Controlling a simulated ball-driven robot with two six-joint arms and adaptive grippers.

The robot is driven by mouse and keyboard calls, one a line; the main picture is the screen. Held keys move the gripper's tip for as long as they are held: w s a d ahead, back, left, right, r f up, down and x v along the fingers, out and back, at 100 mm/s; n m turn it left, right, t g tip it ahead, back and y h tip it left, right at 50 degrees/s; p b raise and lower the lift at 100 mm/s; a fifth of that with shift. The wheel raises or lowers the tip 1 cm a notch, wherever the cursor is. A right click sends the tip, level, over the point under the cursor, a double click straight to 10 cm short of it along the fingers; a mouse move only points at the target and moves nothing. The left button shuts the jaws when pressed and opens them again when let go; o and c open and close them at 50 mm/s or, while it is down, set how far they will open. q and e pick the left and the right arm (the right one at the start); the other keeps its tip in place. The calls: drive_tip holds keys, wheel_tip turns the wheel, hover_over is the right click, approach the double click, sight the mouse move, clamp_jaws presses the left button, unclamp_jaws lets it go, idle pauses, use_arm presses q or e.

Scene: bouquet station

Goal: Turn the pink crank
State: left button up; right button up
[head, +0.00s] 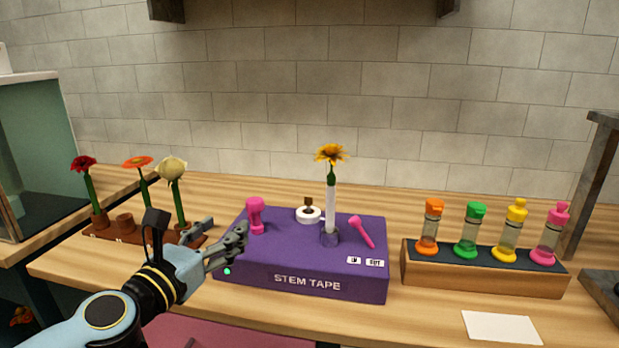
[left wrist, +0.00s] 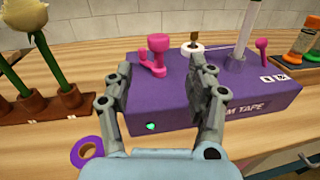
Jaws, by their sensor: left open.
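The pink crank (head: 255,215), a stubby part with a raised knob, stands on the top left of the purple stem tape box (head: 300,285). The crank shows upright in the left wrist view (left wrist: 157,50), beyond and between my fingers. My left gripper (head: 228,230) is open and empty at the box's front left corner, short of the crank. Its two fingers also show in the left wrist view (left wrist: 165,78), apart from each other. My right gripper is not in view.
A yellow flower (head: 331,154) on a white stem stands in the box's holder, beside a pink lever (head: 362,232) and a white spool (head: 308,214). Potted flowers (head: 174,170) stand left. A wooden rack (head: 480,273) of capped vials stands right. A purple ring (left wrist: 87,150) lies in front.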

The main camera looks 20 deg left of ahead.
use_arm(q)
drive_tip(key=d+m+g+h, duration=0.2)
drive_tip(key=d+m+h, duration=0.35)
drive_tip(key=m, duration=1.15)
drive_tip(key=m+g+y+p, duration=0.2)
drive_tip(key=m+y+p, duration=0.25)
drive_tip(key=m, duration=1.35)
approach(253, 202)
drive_tip(key=shift+g+y, duration=0.3)
drive_tip(key=shift+y, duration=0.1)
drive_tip(key=x, duration=1)
drive_tip(key=shift+w+d+r+b, duration=0.1)
drive_tip(key=shift+d+r+b, duration=0.15)
drive_tip(key=shift+b, duration=0.1)
drive_tip(key=shift+w+f, duration=0.2)
drive_tip(key=shift+w, duration=0.25)
